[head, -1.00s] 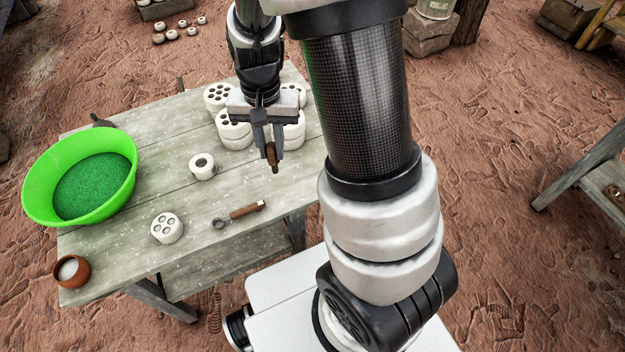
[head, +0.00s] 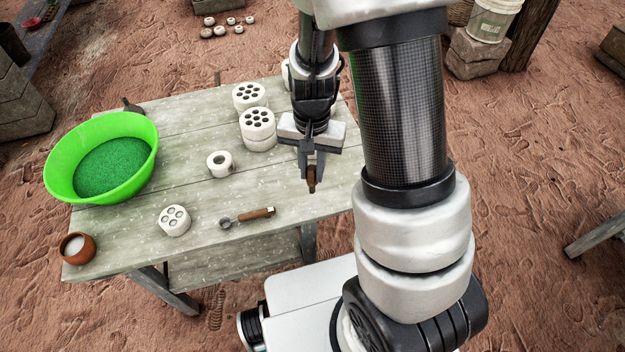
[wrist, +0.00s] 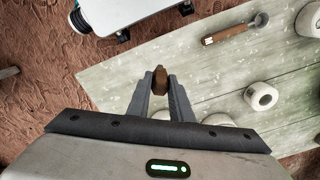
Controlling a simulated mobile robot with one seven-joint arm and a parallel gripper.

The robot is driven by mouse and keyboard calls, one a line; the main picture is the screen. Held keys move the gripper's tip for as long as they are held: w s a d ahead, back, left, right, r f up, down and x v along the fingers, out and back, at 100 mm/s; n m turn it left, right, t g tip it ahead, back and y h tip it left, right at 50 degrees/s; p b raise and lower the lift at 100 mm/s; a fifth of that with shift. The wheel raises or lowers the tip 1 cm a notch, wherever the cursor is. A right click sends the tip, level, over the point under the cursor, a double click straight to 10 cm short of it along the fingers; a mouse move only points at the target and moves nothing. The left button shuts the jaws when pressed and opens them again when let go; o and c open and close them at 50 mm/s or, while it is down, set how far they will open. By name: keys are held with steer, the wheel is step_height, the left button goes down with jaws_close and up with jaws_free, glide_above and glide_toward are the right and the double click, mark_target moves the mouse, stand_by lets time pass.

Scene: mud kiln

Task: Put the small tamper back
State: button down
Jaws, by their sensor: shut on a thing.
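My gripper (head: 312,180) is shut on a small brown wooden piece, the small tamper (head: 311,180). It holds the tamper near the right end of the grey wooden table (head: 190,190), apparently above it. In the wrist view the tamper (wrist: 159,79) shows between the two fingertips (wrist: 160,88), with its end sticking out past them. The rest of the tamper is hidden by the fingers. I cannot tell the exact height above the boards.
White moulds with round holes (head: 258,125) stand left of my gripper. A white ring (head: 220,164), a holed disc (head: 174,221), a wooden-handled scoop (head: 250,216), a green basin (head: 70,160) and a clay pot (head: 78,247) are on the table. The front right boards look clear.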

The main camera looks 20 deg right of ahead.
mark_target(312, 179)
steer(key=shift+f+b, duration=0.35)
steer(key=shift+f, duration=1.35)
steer(key=shift+f, duration=0.2)
steer(key=c, duration=1.6)
jaws_free()
